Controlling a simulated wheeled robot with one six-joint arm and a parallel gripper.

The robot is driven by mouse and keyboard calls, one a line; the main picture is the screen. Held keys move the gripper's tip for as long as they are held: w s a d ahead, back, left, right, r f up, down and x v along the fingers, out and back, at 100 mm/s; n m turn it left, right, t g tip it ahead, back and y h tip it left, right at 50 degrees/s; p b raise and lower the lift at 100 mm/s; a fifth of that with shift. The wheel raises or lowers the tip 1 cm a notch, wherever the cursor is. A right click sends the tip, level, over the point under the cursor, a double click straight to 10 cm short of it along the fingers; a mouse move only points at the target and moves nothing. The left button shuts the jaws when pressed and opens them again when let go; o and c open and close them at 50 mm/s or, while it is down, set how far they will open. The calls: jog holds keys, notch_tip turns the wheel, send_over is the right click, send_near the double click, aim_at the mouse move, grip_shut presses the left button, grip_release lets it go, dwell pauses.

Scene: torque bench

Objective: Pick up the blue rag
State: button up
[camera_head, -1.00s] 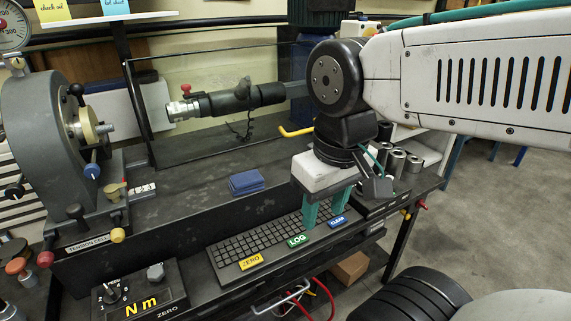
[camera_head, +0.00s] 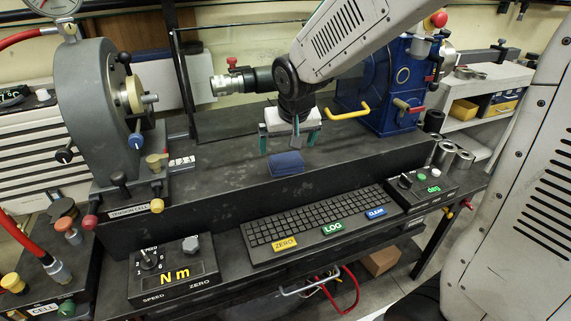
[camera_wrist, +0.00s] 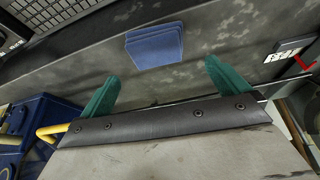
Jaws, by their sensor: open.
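The blue rag (camera_head: 287,164) is a small folded pad lying flat on the dark bench top, near its front edge and behind the keyboard. My gripper (camera_head: 279,142) is above and just behind the rag, its green fingers spread apart and empty. In the wrist view, the rag (camera_wrist: 155,46) lies beyond the fingertips, between the lines of the two green fingers of my gripper (camera_wrist: 158,82). Nothing covers the rag in either view.
A keyboard (camera_head: 316,220) sits on the lower shelf in front. A grey tension cell (camera_head: 93,110) stands at left, and a blue machine with a yellow handle (camera_head: 385,92) at right. Metal cylinders (camera_head: 446,155) stand at the right end. The bench around the rag is clear.

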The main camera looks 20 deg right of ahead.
aim_at(285, 159)
jog(key=x, duration=0.7)
jog(key=shift+s+d+f, duration=0.15)
jog(key=c, duration=0.9)
